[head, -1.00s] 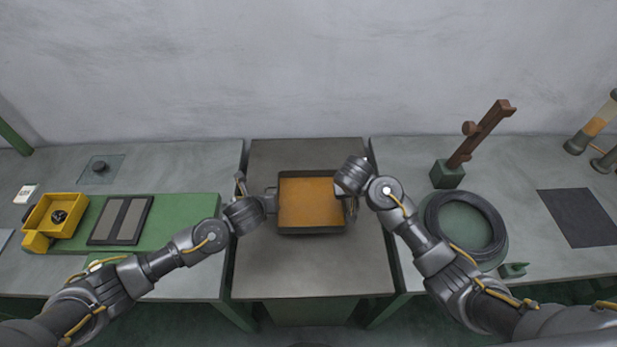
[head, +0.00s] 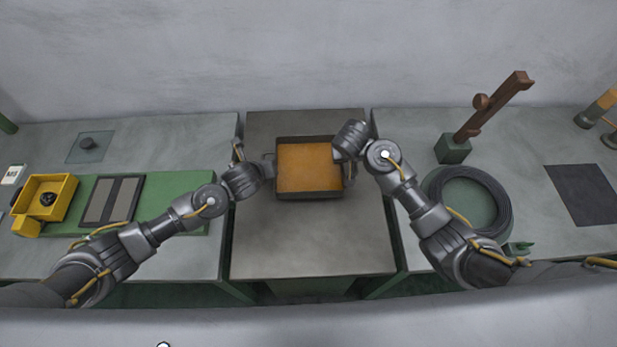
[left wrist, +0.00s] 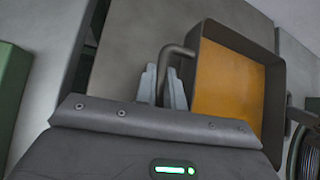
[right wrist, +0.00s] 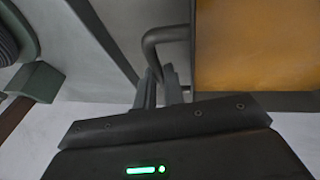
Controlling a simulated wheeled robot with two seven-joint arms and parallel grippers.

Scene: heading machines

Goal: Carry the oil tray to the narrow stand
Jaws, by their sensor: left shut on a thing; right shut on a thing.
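The oil tray (head: 310,194) is a dark square pan with amber oil in it, over the middle stand in the head view. It looks level. My left gripper (head: 266,168) is shut on the tray's left handle, a bent dark bar also seen in the left wrist view (left wrist: 172,52). My right gripper (head: 349,172) is shut on the right handle, which shows in the right wrist view (right wrist: 158,36). The narrow stand (head: 312,242) is the grey-topped middle table under the tray. I cannot tell whether the tray touches its top.
The left bench (head: 150,150) carries a yellow bin (head: 65,190) and a green plate with a dark panel (head: 112,200). The right bench (head: 410,130) carries a black coil (head: 492,205) and a brown post on a green block (head: 453,149). The stand's front is clear.

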